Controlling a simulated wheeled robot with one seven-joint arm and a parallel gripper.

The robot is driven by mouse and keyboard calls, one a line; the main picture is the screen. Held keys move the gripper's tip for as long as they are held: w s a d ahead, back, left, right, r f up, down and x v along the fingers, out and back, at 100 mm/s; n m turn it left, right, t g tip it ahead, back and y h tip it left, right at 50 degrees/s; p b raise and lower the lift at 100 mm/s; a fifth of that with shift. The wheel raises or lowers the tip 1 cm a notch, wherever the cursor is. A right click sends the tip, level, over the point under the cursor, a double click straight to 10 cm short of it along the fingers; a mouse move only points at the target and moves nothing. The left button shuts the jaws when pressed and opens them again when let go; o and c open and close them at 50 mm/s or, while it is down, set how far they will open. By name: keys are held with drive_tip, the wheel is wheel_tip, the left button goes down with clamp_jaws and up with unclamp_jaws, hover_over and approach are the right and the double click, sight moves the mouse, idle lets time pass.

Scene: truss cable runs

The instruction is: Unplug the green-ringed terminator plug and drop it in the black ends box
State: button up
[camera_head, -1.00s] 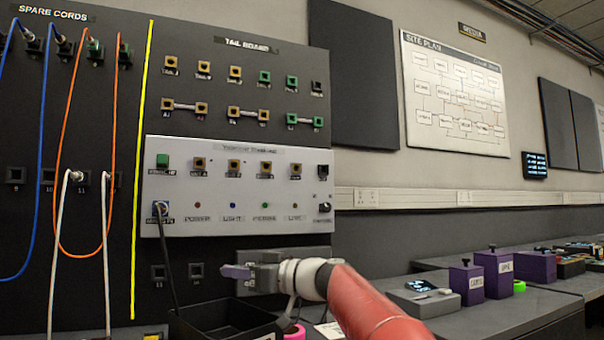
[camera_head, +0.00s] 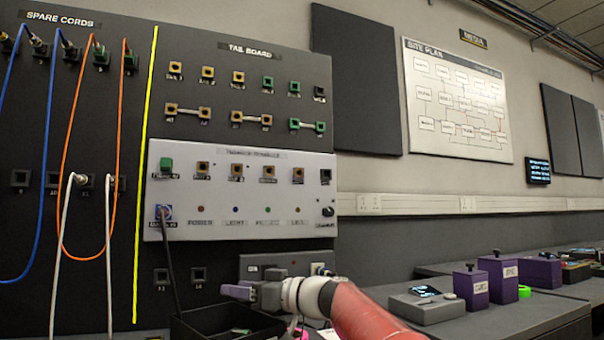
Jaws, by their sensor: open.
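The black ends box (camera_head: 190,326) stands low in front of the board, cut off by the bottom edge of the picture. A small greenish piece (camera_head: 240,330) shows inside it; it is too small to tell whether it is the green-ringed terminator plug. My gripper (camera_head: 236,292) is just above the box's right part, its purple-grey fingers pointing left. It is open, and nothing shows between its fingers. A dark grey unit (camera_head: 258,262) with sockets is on the board behind it, partly hidden by my arm. No green-ringed plug can be made out elsewhere with certainty.
Orange, blue and white cords hang at left. Purple boxes (camera_head: 471,287) and a grey device (camera_head: 425,305) stand on the right bench.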

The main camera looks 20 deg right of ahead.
drive_tip(key=b+v, duration=0.1)
drive_tip(key=v, duration=0.6)
drive_tip(key=shift+s+d+b, duration=0.3)
